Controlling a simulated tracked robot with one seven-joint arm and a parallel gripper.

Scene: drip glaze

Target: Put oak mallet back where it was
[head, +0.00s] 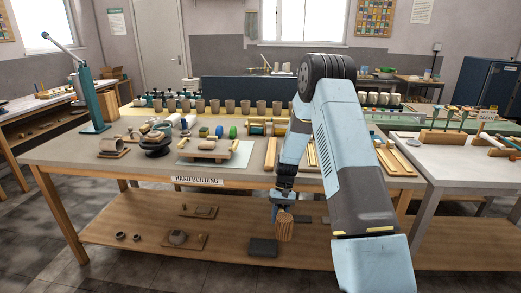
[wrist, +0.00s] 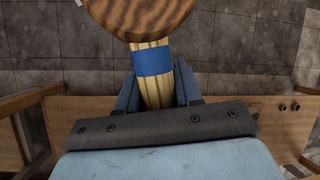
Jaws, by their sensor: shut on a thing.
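My gripper (head: 282,200) hangs in front of the hand-building table, below its top edge and near the lower shelf. It is shut on the oak mallet (head: 285,228), whose brown wooden head is lowest in the head view. In the wrist view, my gripper (wrist: 156,92) has its two fingers on either side of the mallet's pale handle, just beside a blue band. The round, grained mallet head (wrist: 140,14) is at the top of that view, partly cut off by the frame. The mallet appears clear of the floor.
The table top (head: 90,150) holds boards, rollers, several cups and clay pieces. The lower shelf (head: 140,232) carries small boards and a dark block (head: 262,248) near the mallet. A pale table (head: 450,165) with tool racks adjoins on the right. The tiled floor (head: 40,265) is open at left.

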